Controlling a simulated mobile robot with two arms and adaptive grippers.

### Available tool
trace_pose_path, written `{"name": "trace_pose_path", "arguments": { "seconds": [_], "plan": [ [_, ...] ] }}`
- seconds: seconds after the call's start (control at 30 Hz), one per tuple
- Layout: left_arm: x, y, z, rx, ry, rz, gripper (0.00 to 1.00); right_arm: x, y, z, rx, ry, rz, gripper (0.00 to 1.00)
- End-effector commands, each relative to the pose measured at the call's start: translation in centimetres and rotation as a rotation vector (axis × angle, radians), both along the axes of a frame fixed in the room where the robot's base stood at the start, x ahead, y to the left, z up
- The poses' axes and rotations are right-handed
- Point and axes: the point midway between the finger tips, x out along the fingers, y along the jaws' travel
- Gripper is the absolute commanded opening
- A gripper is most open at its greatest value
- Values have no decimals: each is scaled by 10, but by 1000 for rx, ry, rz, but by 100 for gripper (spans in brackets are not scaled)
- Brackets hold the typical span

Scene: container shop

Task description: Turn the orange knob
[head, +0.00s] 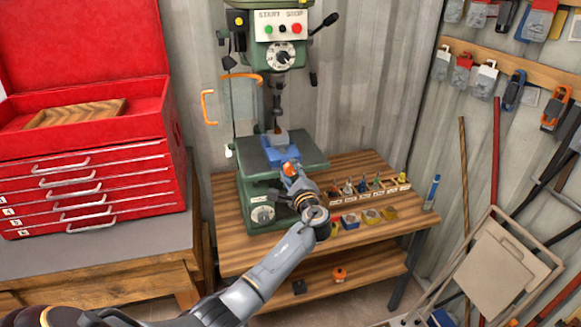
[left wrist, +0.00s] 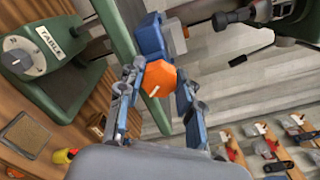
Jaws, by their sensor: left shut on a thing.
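The orange knob (left wrist: 158,80) is an angular, faceted piece with a pale mark on its face, in the middle of the left wrist view. It sits at the near end of the blue vise (left wrist: 150,38), which rests on the green drill press table. My left gripper (left wrist: 160,74) has one finger on each side of the knob and is shut on it. In the head view, my left gripper (head: 292,176) reaches the front of the blue vise (head: 279,152), and the knob (head: 289,168) is partly hidden by it. My right gripper is not in view.
The green drill press (head: 283,50) stands over the vise, its bit above a small block. Small tools in a rack (head: 365,190) and several coloured pieces lie on the wooden bench (head: 310,240) to the right. A red tool chest (head: 85,150) stands left.

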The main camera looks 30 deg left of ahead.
Motion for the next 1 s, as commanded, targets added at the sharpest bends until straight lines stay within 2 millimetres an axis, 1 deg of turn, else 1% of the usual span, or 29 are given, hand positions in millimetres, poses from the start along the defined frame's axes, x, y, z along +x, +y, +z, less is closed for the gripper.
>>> {"name": "trace_pose_path", "arguments": {
  "seconds": [0.03, 0.3, 0.9, 0.93, 1.0],
  "plan": [
    [0, 0, 2, 20, 24, -1, 4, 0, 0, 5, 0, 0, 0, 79],
    [0, -1, 0, 94, 111, -1, 4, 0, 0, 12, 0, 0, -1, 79],
    [0, -1, -1, 117, 140, -1, 4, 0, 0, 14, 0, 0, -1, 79],
    [0, -1, -1, 117, 140, -1, 39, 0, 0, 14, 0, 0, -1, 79],
    [0, -1, -1, 116, 139, -1, 54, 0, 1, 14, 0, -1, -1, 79]
  ]
}}
